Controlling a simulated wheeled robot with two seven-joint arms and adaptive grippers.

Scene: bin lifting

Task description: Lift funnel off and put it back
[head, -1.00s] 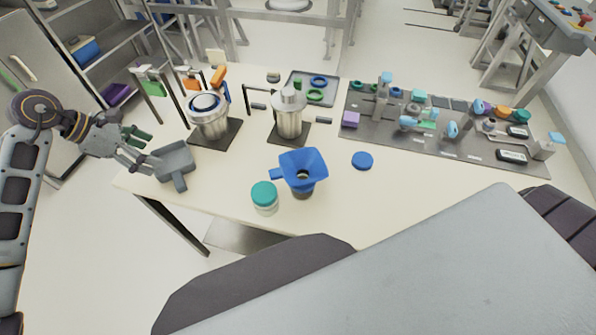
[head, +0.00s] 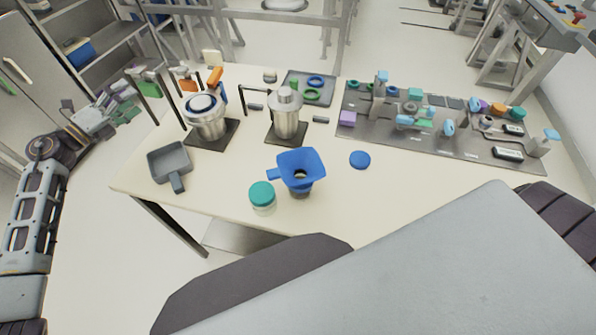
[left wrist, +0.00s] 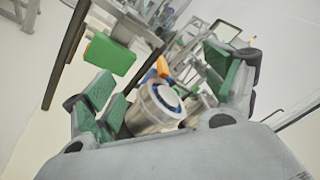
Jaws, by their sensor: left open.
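A blue funnel (head: 300,168) sits in the mouth of a small dark-based container (head: 301,188) near the front of the table. Its handle points left. My left gripper (head: 128,102) is off the table's left edge, far to the left of the funnel. In the left wrist view its green-padded fingers (left wrist: 165,95) are spread apart with nothing between them. Beyond them shows a steel vessel with a blue ring (left wrist: 158,104). The funnel cannot be made out in the left wrist view. My right gripper is not in view.
A teal-lidded jar (head: 262,197) stands just left of the funnel, and a blue lid (head: 360,159) lies to its right. A grey scoop (head: 170,164) and two steel vessels (head: 206,118) stand left and behind.

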